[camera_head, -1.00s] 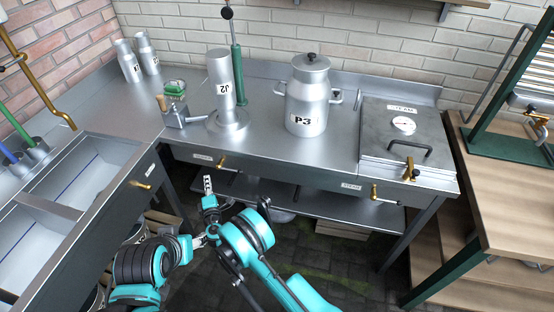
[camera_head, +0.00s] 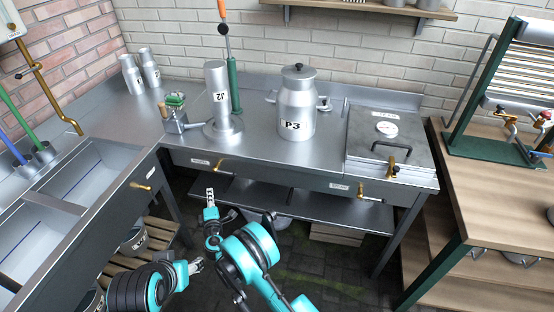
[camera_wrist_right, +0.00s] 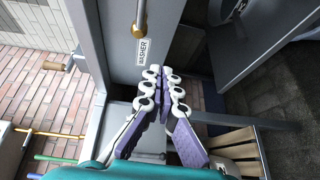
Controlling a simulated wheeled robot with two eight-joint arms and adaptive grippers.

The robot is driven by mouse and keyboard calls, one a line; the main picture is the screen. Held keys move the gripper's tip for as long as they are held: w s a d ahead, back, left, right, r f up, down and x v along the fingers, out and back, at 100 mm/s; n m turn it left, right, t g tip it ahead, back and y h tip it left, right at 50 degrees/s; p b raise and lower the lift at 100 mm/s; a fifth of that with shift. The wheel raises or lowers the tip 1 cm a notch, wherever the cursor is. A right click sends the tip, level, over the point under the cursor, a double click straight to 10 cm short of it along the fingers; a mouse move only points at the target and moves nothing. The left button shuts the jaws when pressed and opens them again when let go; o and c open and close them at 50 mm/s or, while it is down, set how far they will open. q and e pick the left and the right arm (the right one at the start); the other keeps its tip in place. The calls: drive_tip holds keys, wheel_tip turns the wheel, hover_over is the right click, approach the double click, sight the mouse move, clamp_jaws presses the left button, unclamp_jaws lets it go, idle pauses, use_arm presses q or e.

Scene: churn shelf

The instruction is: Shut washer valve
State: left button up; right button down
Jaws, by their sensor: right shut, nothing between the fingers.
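The washer valve (camera_head: 218,165) is a brass fitting with a thin grey lever on the front panel of the back counter. Its lever lies along the panel, pointing right. In the right wrist view the brass body (camera_wrist_right: 138,30) sits beside the WASHER label (camera_wrist_right: 141,52). My right gripper (camera_head: 210,194) is below and in front of this valve, apart from it. In the wrist view its fingers (camera_wrist_right: 165,72) are closed together and empty. My left gripper (camera_head: 196,265) is small at the lower left, its jaws unclear.
Another brass valve (camera_head: 361,190) is on the panel to the right, and one (camera_head: 141,186) is on the sink counter at left. The P3 churn (camera_head: 297,110) and J2 cylinder (camera_head: 216,95) stand on the counter. A lower shelf (camera_head: 310,206) runs underneath.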

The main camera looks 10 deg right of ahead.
drive_tip(key=d+r+m+h, duration=0.1)
drive_tip(key=d+r+m, duration=0.1)
drive_tip(key=d+r, duration=0.2)
drive_tip(key=w+d+r+m+g+h, duration=0.1)
drive_tip(key=d+r, duration=0.3)
drive_tip(key=r, duration=0.1)
drive_tip(key=d+r+m+g+h, duration=0.1)
drive_tip(key=d+r+m, duration=0.1)
drive_tip(key=d+r, duration=0.2)
drive_tip(key=shift+w+r+m, duration=0.3)
drive_tip(key=shift+w+r, duration=0.1)
drive_tip(key=s+d+r+m+g+h, duration=0.1)
drive_tip(key=s+d+r+m, duration=0.1)
drive_tip(key=s+d+r, duration=0.2)
drive_tip(key=s+d+r+m+g, duration=0.2)
drive_tip(key=d+r, duration=0.4)
drive_tip(key=d, duration=0.3)
drive_tip(key=shift+s+d+m+h, duration=0.35)
drive_tip(key=shift+s+m, duration=0.45)
drive_tip(key=shift+s, duration=0.5)
